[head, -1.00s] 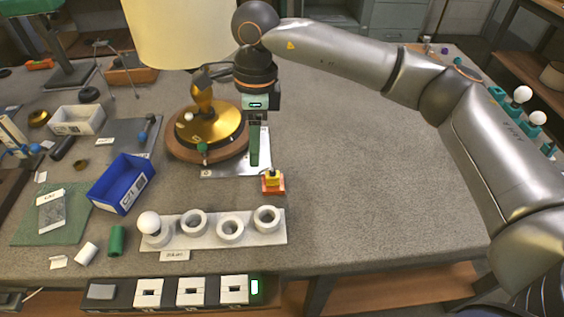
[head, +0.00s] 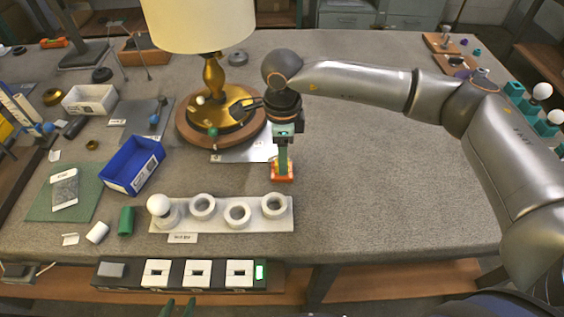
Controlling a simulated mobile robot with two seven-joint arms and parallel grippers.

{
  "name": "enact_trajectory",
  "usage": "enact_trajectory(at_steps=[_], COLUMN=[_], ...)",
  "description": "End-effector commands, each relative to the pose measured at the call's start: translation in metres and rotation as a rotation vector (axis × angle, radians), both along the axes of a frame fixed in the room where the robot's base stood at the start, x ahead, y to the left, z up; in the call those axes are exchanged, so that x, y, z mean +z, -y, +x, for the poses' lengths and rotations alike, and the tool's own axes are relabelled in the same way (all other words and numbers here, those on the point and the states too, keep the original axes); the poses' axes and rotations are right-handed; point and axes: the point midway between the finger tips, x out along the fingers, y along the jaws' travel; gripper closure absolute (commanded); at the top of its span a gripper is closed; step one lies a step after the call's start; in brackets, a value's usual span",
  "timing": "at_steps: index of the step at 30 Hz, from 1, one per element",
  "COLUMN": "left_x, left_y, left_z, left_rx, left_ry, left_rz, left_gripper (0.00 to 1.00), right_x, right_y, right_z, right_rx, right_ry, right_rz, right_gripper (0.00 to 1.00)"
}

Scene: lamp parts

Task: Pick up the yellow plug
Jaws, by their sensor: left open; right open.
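The yellow plug (head: 275,165) sits on a small orange-red base on the table, in front of the lamp. Only slivers of it show, because my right gripper (head: 283,171) covers it. My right gripper points down with its green fingers at the plug; it is open, and I cannot tell whether the fingers touch the plug. My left gripper (head: 178,308) shows only as two green fingertips at the bottom edge. They are apart and empty, in front of the table and far from the plug.
The lamp (head: 213,75) with its round wooden base stands just behind and left. A white holder (head: 270,227) with rings and a bulb lies in front. A blue bin (head: 132,167) is at left.

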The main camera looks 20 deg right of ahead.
Motion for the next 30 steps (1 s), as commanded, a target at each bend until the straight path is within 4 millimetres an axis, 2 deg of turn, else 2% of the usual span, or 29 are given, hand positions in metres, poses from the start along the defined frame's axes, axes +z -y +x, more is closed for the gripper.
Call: enact_trajectory(at_steps=[4,12,27,30], left_x=[0.001,0.000,-0.001,-0.001], left_y=[-0.001,-0.001,-0.001,-0.001], left_z=[-0.001,-0.002,-0.002,-0.002], left_rx=[0.002,0.003,0.003,0.004], left_ry=[0.002,-0.002,-0.005,-0.006], left_rz=[0.000,0.002,0.002,0.001], left_gripper=[0.50,0.50,0.50,0.50], right_x=[-0.016,-0.018,-0.018,-0.018], right_y=[0.000,-0.001,-0.001,-0.001], right_z=[0.001,0.001,0.001,0.001], right_rx=[-0.001,0.000,0.000,0.000], right_ry=[0.000,0.002,0.002,0.002], right_rz=[0.001,0.001,0.001,0.001], right_gripper=[0.44,0.45,1.00,1.00])
